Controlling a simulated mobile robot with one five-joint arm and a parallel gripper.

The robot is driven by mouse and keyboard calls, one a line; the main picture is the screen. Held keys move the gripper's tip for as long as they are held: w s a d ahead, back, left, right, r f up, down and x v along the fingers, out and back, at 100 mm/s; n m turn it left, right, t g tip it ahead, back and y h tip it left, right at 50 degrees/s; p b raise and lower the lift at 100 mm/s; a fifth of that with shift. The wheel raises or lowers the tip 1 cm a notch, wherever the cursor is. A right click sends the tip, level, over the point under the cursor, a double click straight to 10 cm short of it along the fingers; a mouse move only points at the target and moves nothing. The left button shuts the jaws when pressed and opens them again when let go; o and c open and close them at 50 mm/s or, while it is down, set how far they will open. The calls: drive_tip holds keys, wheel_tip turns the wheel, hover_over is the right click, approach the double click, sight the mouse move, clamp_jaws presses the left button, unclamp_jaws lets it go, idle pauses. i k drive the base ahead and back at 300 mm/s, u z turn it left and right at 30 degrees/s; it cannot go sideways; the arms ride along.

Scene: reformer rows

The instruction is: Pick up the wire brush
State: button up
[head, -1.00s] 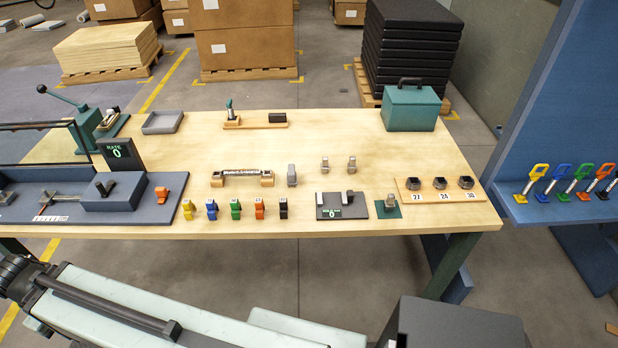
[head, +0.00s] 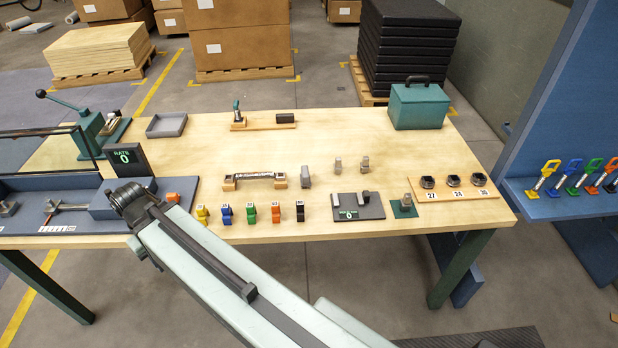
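I cannot tell for sure which thing is the wire brush. One candidate is a dark bar with a pale speckled strip (head: 254,178), lying across two small wooden blocks in the middle of the bench (head: 340,140). Another is a dark block (head: 285,117) on a wooden board at the back, beside a small green-topped item (head: 237,112). My arm reaches up from the bottom, and its dark joint lies over the bench's front edge at left. My gripper's fingers do not show. Nothing is seen held.
Several coloured clips (head: 250,213) stand along the front edge. A grey tray (head: 167,125) and a green toolbox (head: 418,106) are at the back. A blue fixture (head: 75,205) fills the left. The back middle of the bench is clear.

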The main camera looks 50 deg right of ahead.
sight(304, 176)
drive_tip(key=z, duration=0.05)
drive_tip(key=i, duration=0.95)
drive_tip(key=u, duration=0.1)
